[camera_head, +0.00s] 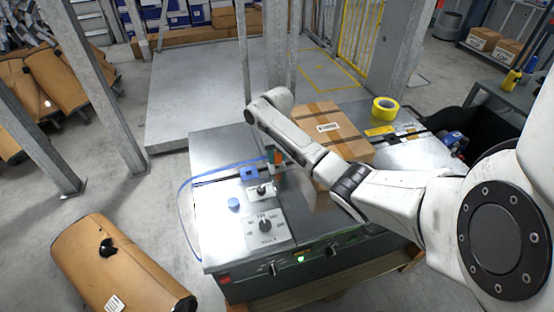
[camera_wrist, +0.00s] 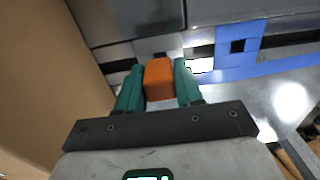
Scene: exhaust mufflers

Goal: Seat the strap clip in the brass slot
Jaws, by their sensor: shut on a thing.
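An orange block, apparently the strap clip (camera_wrist: 158,80), is between the two green fingers of my gripper (camera_wrist: 158,86) in the wrist view. The fingers are shut on its sides. In the head view my gripper (camera_head: 275,157) is low over the steel machine top, and the orange clip (camera_head: 278,157) shows small there. A blue square plate with a dark square hole (camera_head: 249,172) lies just left of my gripper. In the wrist view this blue plate (camera_wrist: 238,32) is right of the clip and apart from it. I see no clearly brass-coloured slot.
A taped cardboard box (camera_head: 325,128) stands close right of my gripper on the machine top (camera_head: 220,150). A yellow tape roll (camera_head: 385,106) is behind it. A control panel with knobs (camera_head: 265,226) and a blue cap (camera_head: 234,204) are in front. A blue strap (camera_head: 183,215) loops down at left.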

